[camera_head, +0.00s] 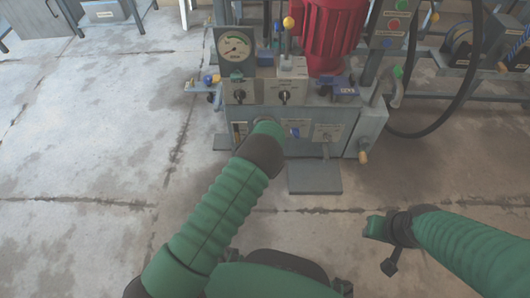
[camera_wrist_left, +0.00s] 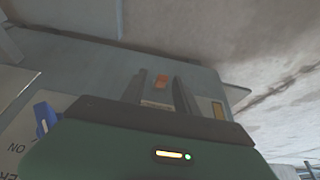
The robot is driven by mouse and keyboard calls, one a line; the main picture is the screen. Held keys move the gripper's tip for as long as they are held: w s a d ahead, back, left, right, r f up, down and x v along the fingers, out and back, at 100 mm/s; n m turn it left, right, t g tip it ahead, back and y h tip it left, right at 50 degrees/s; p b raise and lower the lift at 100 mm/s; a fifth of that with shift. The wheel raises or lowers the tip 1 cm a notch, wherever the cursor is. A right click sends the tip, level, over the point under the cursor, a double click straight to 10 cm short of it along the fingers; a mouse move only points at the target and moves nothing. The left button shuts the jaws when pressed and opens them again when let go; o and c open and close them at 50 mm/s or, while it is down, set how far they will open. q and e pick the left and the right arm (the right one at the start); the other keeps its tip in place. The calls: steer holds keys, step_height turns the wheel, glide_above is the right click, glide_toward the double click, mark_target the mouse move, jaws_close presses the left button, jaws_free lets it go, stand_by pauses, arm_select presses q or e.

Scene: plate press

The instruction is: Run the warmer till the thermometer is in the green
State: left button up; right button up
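The machine's grey front panel (camera_head: 327,113) stands ahead. A narrow upright gauge strip (camera_head: 239,133) is at its lower left; a yellow-orange strip also shows in the left wrist view (camera_wrist_left: 218,111). Its reading is too small to tell. My left gripper (camera_head: 268,126) is at the panel, between this strip and a blue switch (camera_head: 295,132). In the left wrist view its fingers (camera_wrist_left: 161,90) are apart, with a small orange rocker switch (camera_wrist_left: 160,81) between them; I cannot tell whether they touch it. My right gripper (camera_head: 377,228) hangs over the floor, fingers unclear.
A round dial (camera_head: 235,47) stands at the machine's upper left. A red motor (camera_head: 332,35) and a yellow-knobbed lever (camera_head: 288,23) are on top. A button box (camera_head: 394,24) and black hose (camera_head: 440,121) are at right. A flat plate (camera_head: 314,178) lies below. The left floor is clear.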

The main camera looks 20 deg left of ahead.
arm_select(q)
steer(key=shift+a+f, duration=0.1)
steer(key=shift+a, duration=0.1)
jaws_close()
stand_by(0.4)
steer(key=shift+s+d+f+t+y+b, duration=0.1)
steer(key=shift+s+f+t+y+b, duration=0.5)
steer(key=shift+t, duration=0.95)
steer(key=shift+w+d+f+t+y+p, duration=0.1)
steer(key=shift+f+t+y, duration=0.15)
steer(key=shift+f+t, duration=1)
steer(key=shift+s+d+f+t+y+b, duration=0.1)
steer(key=shift+s+f+t+y+b, duration=0.25)
steer(key=shift+t, duration=1.55)
steer(key=shift+w, duration=0.1)
